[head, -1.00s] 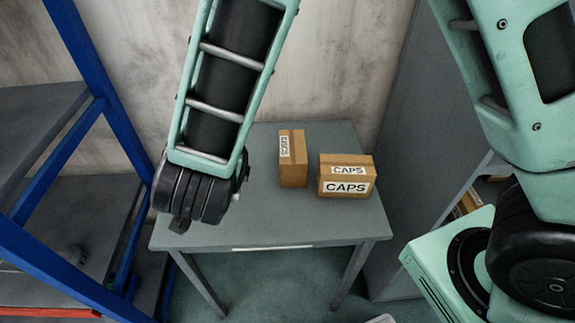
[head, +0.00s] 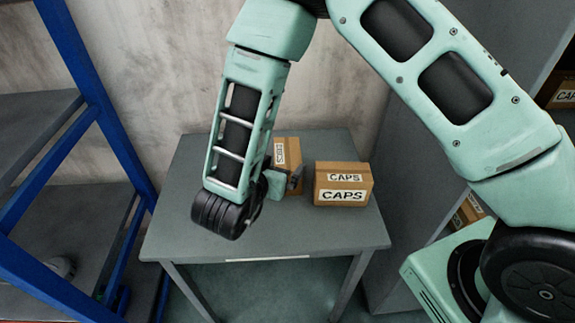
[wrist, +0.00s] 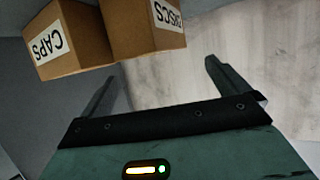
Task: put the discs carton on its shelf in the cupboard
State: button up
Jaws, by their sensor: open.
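The discs carton (head: 289,152) is a brown box with a white label, standing on the grey table (head: 190,165). My gripper (head: 296,181) is in front of its lower part and hides some of it. In the wrist view, the discs carton (wrist: 148,32) shows its DISCS label upside down, beyond the fingertips. My gripper (wrist: 163,82) is open there with nothing between its fingers. Whether a finger touches the carton I cannot tell. The grey cupboard (head: 400,230) stands at the right, partly hidden by my arm.
A wider CAPS carton (head: 343,184) stands just right of the discs carton. It also shows in the wrist view (wrist: 62,45). Other cartons (head: 467,212) sit inside the cupboard. A blue-framed rack (head: 105,125) stands at the left. The table's front half is clear.

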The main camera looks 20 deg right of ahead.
aim_at(288, 156)
jog(key=shift+w+d+f, duration=0.3)
jog(key=shift+w+d, duration=0.15)
jog(key=shift+w, duration=0.05)
jog(key=x, duration=0.4)
jog(key=shift+s+d+f, duration=0.1)
jog(key=shift+s+d, duration=0.15)
jog(key=shift+d, duration=0.1)
jog(key=shift+w+d+f, duration=0.2)
jog(key=shift+w+d, duration=0.1)
jog(key=shift+w, duration=0.15)
jog(key=shift+s, duration=0.1)
jog(key=c, duration=2)
